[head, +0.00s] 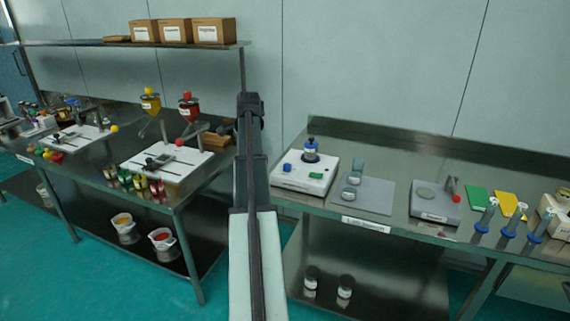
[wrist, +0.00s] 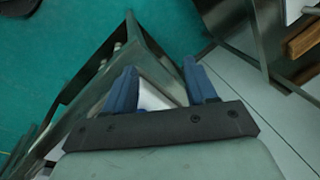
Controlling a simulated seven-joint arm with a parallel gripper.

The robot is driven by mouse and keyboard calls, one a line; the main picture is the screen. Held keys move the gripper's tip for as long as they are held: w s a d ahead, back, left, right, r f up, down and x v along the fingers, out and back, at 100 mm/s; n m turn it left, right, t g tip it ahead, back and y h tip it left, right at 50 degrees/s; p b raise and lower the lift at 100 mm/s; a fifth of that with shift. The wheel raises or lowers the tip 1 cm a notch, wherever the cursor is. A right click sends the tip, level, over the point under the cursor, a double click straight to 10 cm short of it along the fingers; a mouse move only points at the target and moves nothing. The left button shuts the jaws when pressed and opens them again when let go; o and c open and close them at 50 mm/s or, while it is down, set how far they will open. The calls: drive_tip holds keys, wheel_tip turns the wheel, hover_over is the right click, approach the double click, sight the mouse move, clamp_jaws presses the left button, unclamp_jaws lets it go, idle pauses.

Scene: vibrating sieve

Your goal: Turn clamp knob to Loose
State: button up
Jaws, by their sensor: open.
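My gripper (wrist: 160,68) shows in the wrist view with two blue fingers apart, open, and nothing held between them. It is in the air, away from the devices. In the head view my arm rises in the middle, and the fingers cannot be made out. A white device (head: 304,172) stands at the left end of the right bench. It has a blue knob (head: 287,167), a green part (head: 316,175) and a dark, blue-topped jar on top (head: 311,150). I cannot tell which part is the clamp knob, and its Loose marking is not readable.
The left bench holds white stands (head: 170,163) with yellow and red hoppers. A shelf (head: 80,43) with boxes hangs above it.

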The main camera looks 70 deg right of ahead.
drive_tip(key=s+d+r+g+h, duration=0.2)
drive_tip(key=s+d+r, duration=0.2)
drive_tip(key=r, duration=0.1)
drive_tip(key=g, duration=0.2)
approach(287, 164)
drive_tip(key=shift+h, duration=0.3)
drive_tip(key=x, duration=0.8)
drive_tip(key=shift+s+a+f, duration=0.1)
drive_tip(key=shift+a+f, duration=0.1)
drive_tip(key=shift+f, duration=0.2)
drive_tip(key=shift+c, duration=0.5)
drive_tip(key=c, duration=0.9)
